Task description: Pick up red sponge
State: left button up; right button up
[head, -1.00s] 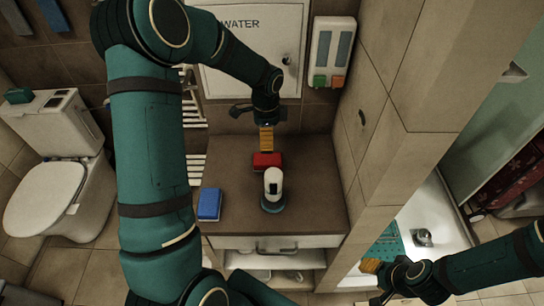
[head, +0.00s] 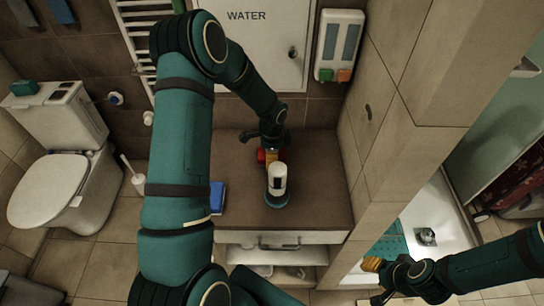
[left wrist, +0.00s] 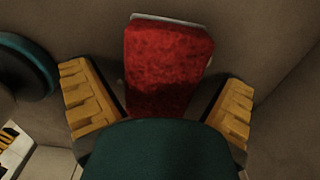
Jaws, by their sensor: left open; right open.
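The red sponge (head: 261,156) lies on the brown counter top (head: 318,185), mostly hidden behind my left gripper (head: 271,156) in the head view. In the left wrist view the red sponge (left wrist: 167,65) lies ahead of and between the two yellow fingers of my left gripper (left wrist: 158,105), with a pale edge at its far end. The fingers are apart on either side of it, and I see no grip on it. My right gripper (head: 371,265) is at the lower right, away from the counter, and open.
A blue sponge-like block (head: 217,197) lies at the counter's left. A wall (head: 375,125) bounds the right side. The counter's right part is clear.

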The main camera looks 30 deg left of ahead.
pick_arm(q)
jog(key=c, duration=0.9)
jog(key=shift+o, duration=0.2)
jog(key=shift+r, duration=0.1)
notch_tip(320, 180, up, 10)
jog(key=shift+f+p, duration=0.2)
jog(key=shift+p, duration=0.25)
jog(key=shift+r, duration=0.15)
jog(key=shift+s, duration=0.1)
